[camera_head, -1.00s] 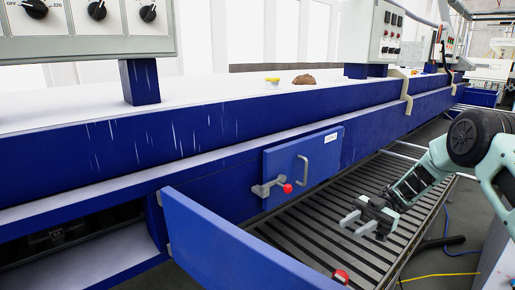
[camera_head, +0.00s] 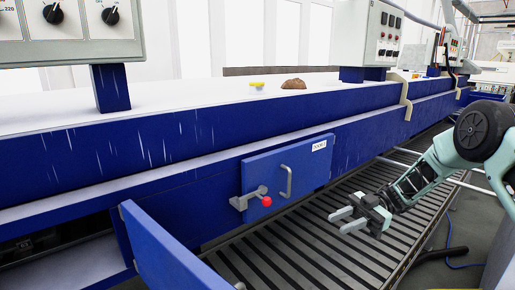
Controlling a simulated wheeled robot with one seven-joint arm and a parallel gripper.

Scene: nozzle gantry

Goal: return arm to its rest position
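My gripper (camera_head: 345,220) is at the right of the head view, above the dark slatted conveyor. Its two grey fingers are apart with nothing visible between them. My mint-green arm reaches in from the right edge and is bent at a dark joint. The gripper is clear of the blue machine and its panels.
The long blue machine (camera_head: 180,140) runs along the left and back. A blue door (camera_head: 170,250) stands swung open at lower left. Another blue panel (camera_head: 310,170) with a handle and red-knobbed latch (camera_head: 255,200) is flush with the machine. The slatted conveyor (camera_head: 300,240) lies below.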

